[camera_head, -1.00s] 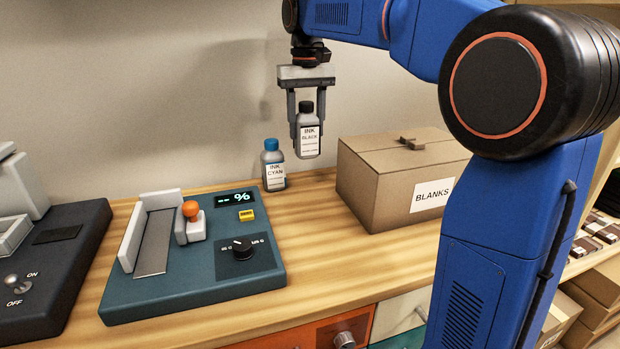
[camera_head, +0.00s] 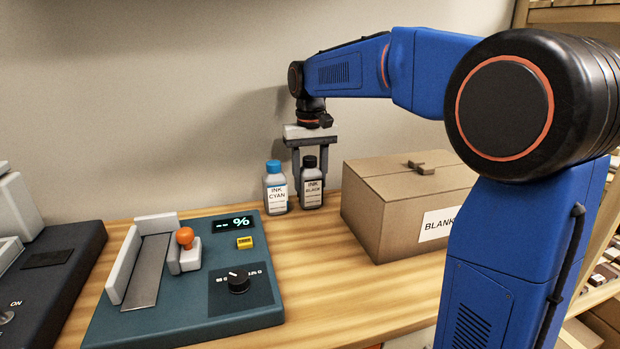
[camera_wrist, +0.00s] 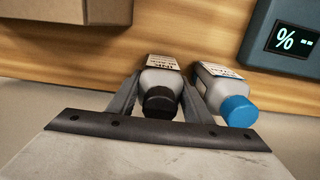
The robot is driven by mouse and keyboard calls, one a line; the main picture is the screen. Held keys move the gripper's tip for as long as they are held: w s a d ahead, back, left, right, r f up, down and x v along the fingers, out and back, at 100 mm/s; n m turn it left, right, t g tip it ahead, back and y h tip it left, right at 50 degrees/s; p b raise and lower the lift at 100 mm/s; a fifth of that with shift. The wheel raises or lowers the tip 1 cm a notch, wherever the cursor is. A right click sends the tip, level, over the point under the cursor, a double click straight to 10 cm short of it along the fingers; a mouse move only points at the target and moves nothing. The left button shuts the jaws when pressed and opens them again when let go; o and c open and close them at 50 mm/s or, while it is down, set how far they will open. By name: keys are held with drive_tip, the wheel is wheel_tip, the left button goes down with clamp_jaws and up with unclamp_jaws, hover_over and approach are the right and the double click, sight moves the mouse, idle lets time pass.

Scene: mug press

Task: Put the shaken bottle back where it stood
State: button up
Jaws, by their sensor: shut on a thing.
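The black ink bottle (camera_head: 312,186) is upright between the fingers of my gripper (camera_head: 310,172), which is shut on it. It is down at the level of the wooden bench, just right of the cyan ink bottle (camera_head: 276,188). Whether its base touches the wood I cannot tell for certain. In the wrist view the black-capped bottle (camera_wrist: 160,88) sits between both fingers, and the blue-capped cyan bottle (camera_wrist: 226,92) stands close outside one finger.
A cardboard box marked BLANKS (camera_head: 400,210) stands close to the right. A teal device (camera_head: 200,285) with a display and dial lies to the left front. The wall is behind. Bare wooden bench (camera_head: 320,270) lies in front of the bottles.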

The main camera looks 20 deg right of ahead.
drive_tip(key=o, duration=1.6)
drive_tip(key=shift+f, duration=0.1)
drive_tip(key=shift+c, duration=0.2)
wheel_tip(320, 180, up, 12)
drive_tip(key=shift+r, duration=0.15)
